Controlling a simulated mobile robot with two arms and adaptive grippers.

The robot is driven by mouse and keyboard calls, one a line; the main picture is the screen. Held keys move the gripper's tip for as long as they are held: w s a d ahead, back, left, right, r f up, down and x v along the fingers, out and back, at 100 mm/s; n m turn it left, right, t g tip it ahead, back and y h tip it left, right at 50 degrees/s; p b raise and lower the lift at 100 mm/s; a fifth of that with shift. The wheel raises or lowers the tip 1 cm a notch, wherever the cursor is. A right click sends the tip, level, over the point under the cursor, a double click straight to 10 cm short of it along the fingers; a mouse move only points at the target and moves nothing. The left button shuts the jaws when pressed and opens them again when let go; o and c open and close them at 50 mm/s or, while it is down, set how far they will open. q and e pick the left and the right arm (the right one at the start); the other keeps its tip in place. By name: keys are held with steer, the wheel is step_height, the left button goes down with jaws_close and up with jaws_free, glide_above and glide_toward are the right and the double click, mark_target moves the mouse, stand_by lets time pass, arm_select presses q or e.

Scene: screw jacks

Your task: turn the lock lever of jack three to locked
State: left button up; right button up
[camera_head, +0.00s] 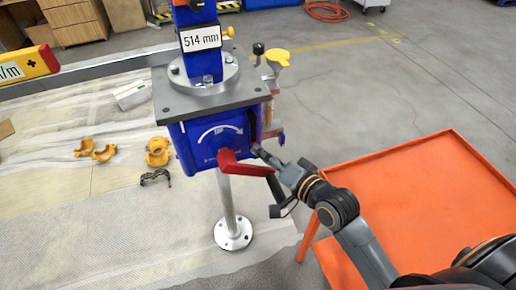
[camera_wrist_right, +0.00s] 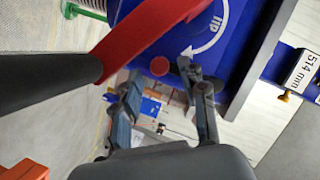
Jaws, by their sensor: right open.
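A blue jack housing (camera_head: 203,147) with a white curved arrow hangs under a grey plate. A red lever (camera_head: 245,168) points right from its lower front, with a black grip (camera_head: 276,194) at its outer end. In the right wrist view the lever (camera_wrist_right: 150,38) crosses the upper left, and its black grip (camera_wrist_right: 48,84) runs to the left edge. My right gripper (camera_wrist_right: 164,92) is open, with its fingers beside the grip, not around it. In the head view it is close to the lever's outer end. No jack number is readable. My left gripper is out of view.
An orange table (camera_head: 430,190) lies right of the jack, beneath my right arm. A blue column with a 514 mm label (camera_head: 200,38) rises above the plate. A yellow-capped part (camera_head: 278,58) stands behind the housing. Orange clamps (camera_head: 157,150) lie on the floor at left.

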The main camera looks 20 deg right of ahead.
mark_target(255, 136)
steer(key=x, duration=0.2)
steer(key=shift+w, duration=0.3)
steer(key=shift+w+a+f, duration=0.1)
steer(key=shift+w+a, duration=0.1)
steer(key=shift+w, duration=0.2)
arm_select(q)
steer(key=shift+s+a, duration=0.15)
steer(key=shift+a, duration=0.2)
arm_select(e)
jaws_close()
